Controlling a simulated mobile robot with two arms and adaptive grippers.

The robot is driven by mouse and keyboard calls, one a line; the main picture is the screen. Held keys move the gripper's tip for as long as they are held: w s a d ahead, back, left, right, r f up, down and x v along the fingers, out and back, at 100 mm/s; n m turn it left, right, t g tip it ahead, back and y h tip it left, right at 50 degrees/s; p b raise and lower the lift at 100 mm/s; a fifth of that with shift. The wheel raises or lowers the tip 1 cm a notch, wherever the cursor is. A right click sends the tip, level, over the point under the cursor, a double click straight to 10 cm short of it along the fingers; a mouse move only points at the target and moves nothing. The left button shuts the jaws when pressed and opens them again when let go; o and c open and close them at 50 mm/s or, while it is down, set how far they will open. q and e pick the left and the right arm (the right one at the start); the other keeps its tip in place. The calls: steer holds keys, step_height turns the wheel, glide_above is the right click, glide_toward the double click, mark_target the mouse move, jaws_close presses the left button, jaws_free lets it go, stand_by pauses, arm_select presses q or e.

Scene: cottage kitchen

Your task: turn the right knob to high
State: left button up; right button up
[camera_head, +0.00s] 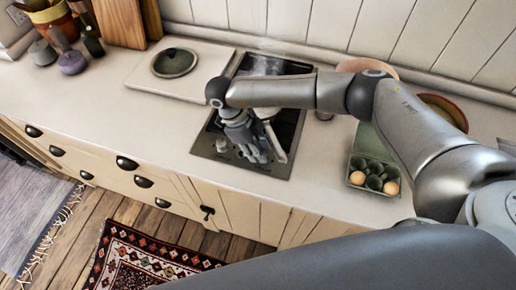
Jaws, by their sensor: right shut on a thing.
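The dark hob (283,124) is set into the pale counter, with its control strip along the front edge. The left knob (222,145) shows on that strip. My right gripper (256,155) reaches down over the front of the hob, its fingers shut at the place of the right knob. The right knob is hidden behind the fingers, so its setting cannot be read. A light-coloured pan or its handle (276,140) shows partly beside my gripper, mostly covered by my arm. My left gripper is not in view.
A pale board with a round dark lid (174,62) lies left of the hob. A green egg carton (372,166) with a few eggs stands to the right. Bowls sit behind my right arm. Bare counter (130,115) lies at the left front.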

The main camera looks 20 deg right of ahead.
steer(key=shift+f+n+b, duration=0.15)
steer(key=shift+n+b, duration=0.35)
steer(key=shift+b, duration=0.15)
steer(key=n+t+b, duration=0.1)
steer(key=n+b, duration=0.3)
steer(key=b, duration=0.2)
steer(key=n+t+b, duration=0.2)
steer(key=n+b, duration=0.2)
steer(key=b, duration=0.2)
steer(key=s+n+t+b, duration=0.1)
steer(key=n+t+b, duration=0.1)
steer(key=n+b, duration=0.2)
steer(key=shift+b, duration=1.25)
steer(key=shift+s+n+t+b, duration=0.1)
steer(key=shift+n+t+b, duration=0.2)
steer(key=shift+n+b, duration=0.65)
steer(key=shift+r, duration=0.2)
steer(key=o, duration=0.7)
steer(key=shift+o, duration=0.2)
